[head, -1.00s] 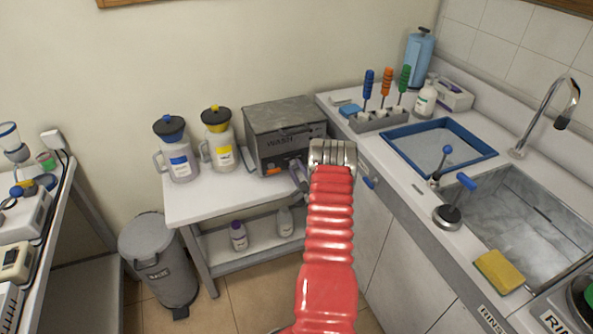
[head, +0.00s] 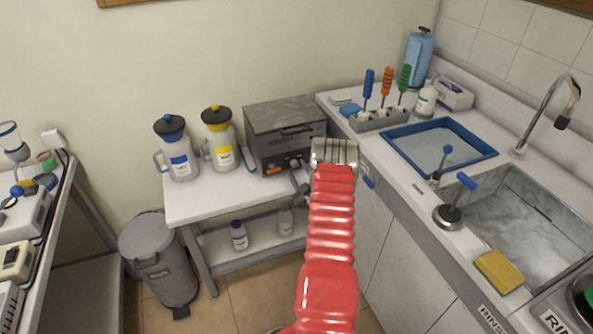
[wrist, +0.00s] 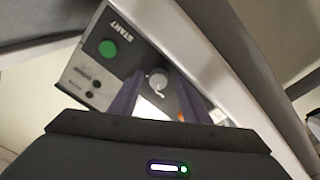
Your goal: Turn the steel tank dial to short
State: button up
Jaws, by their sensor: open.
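The steel tank (head: 285,135) is a grey box with a dark lidded top, standing on the white table against the wall. Its front panel shows in the wrist view, with a green START button (wrist: 108,49), small dark marks and a grey round dial (wrist: 157,82) with a pale pointer. The dial's setting labels are too small to read. My gripper (wrist: 158,95) is open, with its two purplish fingers on either side of the dial; I cannot tell whether they touch it. In the head view my red arm partly hides the gripper and the tank's front right corner.
Two bottles sit on the shelf below. A grey bin (head: 160,258) stands at the table's left. The sink counter (head: 360,139) closes off the right side.

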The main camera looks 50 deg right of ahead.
jog(key=v, duration=1.2)
jog(key=shift+s+a, duration=0.25)
jog(key=shift+s, duration=0.05)
jog(key=s+a+f+m+g+y, duration=0.2)
jog(key=s+f+m+g+y, duration=0.3)
jog(key=f+g, duration=0.65)
jog(key=s+a+r+n+y, duration=0.2)
jog(key=a+r, duration=2.1)
jog(key=a, duration=0.2)
jog(key=s+a+r+n+y, duration=0.2)
jog(key=s+a+r, duration=0.1)
jog(key=a+r, duration=2)
jog(key=shift+s+a+t+y, duration=0.15)
jog(key=shift+a+t+y, duration=0.25)
jog(key=shift+a, duration=0.7)
